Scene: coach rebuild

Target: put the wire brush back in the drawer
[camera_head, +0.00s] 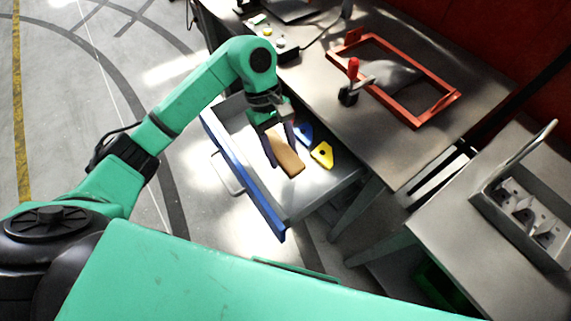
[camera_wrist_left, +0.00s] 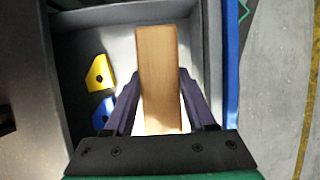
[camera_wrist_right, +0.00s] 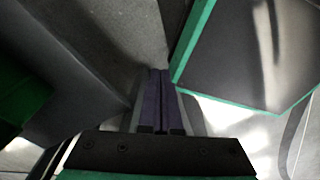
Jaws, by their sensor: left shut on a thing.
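The wire brush (camera_head: 288,160) shows as a tan wooden block; its bristles are hidden from above. My left gripper (camera_head: 279,143) is shut on it, with a dark finger on each side of the wood. In the left wrist view the brush (camera_wrist_left: 160,70) lies lengthwise between the fingers, over the grey drawer floor. The drawer (camera_head: 240,178) is pulled open under the worktable and has a blue front. I cannot tell whether the brush touches the drawer floor. My right gripper (camera_wrist_right: 160,88) is shut and empty, apart from the drawer.
A blue piece (camera_head: 304,133) and a yellow piece (camera_head: 322,154) lie in the drawer beside the brush. The worktable (camera_head: 345,135) carries a red frame (camera_head: 436,112) and a red-handled clamp (camera_head: 351,82). A grey metal tray (camera_head: 492,210) stands on the bench at right.

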